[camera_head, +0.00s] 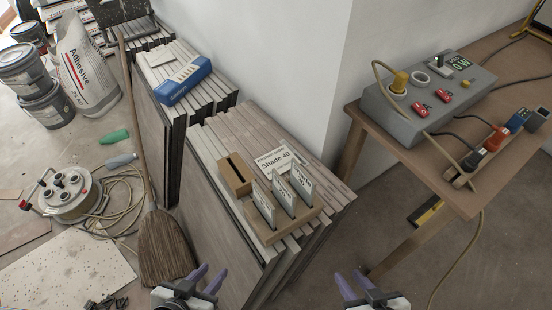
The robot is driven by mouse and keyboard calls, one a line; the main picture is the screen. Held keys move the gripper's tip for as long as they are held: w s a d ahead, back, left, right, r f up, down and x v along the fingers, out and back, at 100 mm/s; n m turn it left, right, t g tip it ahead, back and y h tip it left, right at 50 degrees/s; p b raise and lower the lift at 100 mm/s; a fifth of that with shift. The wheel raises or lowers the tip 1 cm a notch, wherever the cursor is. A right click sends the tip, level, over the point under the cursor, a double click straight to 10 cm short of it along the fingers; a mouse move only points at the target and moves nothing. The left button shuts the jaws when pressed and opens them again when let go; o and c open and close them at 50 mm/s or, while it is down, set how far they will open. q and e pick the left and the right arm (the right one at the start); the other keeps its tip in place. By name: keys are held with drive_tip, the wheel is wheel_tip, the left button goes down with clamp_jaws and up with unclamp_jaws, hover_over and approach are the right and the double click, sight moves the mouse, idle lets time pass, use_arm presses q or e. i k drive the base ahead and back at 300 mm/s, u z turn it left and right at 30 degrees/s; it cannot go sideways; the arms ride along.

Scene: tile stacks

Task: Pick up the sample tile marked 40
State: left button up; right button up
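Several upright grey sample tiles, among them a front-left one (263,203), a middle one (283,193) and a right one (302,184), stand in a wooden rack (266,237) on a stack of large tiles. Their faces carry print too small to read surely, so I cannot tell which is marked 40. A white card (276,160) reading "Shade 40" lies behind them. A wooden block with a dark slot (235,173) is left of the card. My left gripper (215,270) and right gripper (349,276) are open and empty, low in the view, apart from the rack.
Large tile stacks (216,220) stand against the white wall, one bearing a blue box (184,82). A wooden table (470,205) at right holds a grey control box (424,100) and plugs. A broom (165,250), cable reel (66,192) and adhesive bag (88,70) are at left.

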sight(267, 209)
drive_tip(key=z, duration=1.85)
drive_tip(key=k, duration=1.3)
drive_tip(key=u, duration=1.05)
